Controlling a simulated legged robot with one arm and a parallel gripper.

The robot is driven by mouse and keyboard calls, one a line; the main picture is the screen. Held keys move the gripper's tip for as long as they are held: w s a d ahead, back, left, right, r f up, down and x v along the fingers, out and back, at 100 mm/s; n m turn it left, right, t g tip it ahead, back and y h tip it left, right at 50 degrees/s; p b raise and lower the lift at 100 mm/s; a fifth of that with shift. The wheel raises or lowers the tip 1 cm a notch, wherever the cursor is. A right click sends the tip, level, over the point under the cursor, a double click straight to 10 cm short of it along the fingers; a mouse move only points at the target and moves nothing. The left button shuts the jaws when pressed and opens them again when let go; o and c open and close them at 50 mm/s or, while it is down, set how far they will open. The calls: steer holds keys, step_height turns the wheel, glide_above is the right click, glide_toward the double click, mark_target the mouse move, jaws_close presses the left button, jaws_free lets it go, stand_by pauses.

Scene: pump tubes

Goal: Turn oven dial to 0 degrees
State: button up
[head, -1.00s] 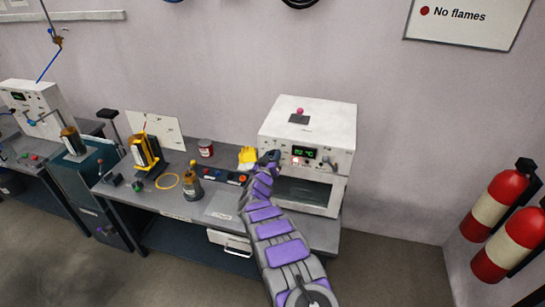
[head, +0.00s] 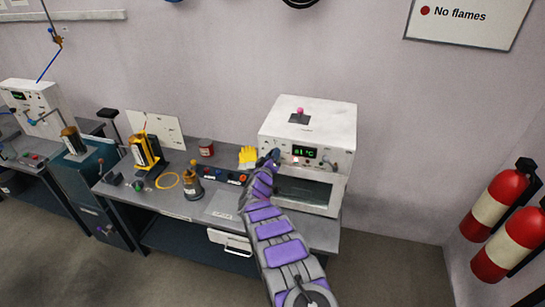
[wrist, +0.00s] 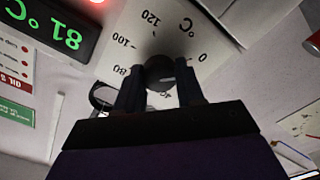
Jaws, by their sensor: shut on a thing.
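The white oven (head: 310,128) stands on the right end of the bench. Its green display (head: 304,151) reads 81 °C; the same display (wrist: 52,25) is upside down in the wrist view. The dark round dial (wrist: 160,72) sits on a white scale plate (wrist: 150,32) showing 0, 100, 120 and °C. My gripper (wrist: 160,88) has one finger on each side of the dial and is shut on it. In the head view my gripper (head: 272,156) is at the oven front's left side and hides the dial. I cannot tell the dial's exact setting.
Red fire extinguishers (head: 500,203) hang at the right wall. The floor between is clear.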

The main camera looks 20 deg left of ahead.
steer(key=shift+s+a+f, duration=0.1)
steer(key=shift+f, duration=0.35)
steer(key=o, duration=0.7)
steer(key=shift+o, duration=1.4)
steer(key=shift+a, duration=0.1)
steer(key=shift+o, duration=0.3)
steer(key=shift+r, duration=0.25)
steer(key=s, duration=1.7)
steer(key=shift+f, duration=0.1)
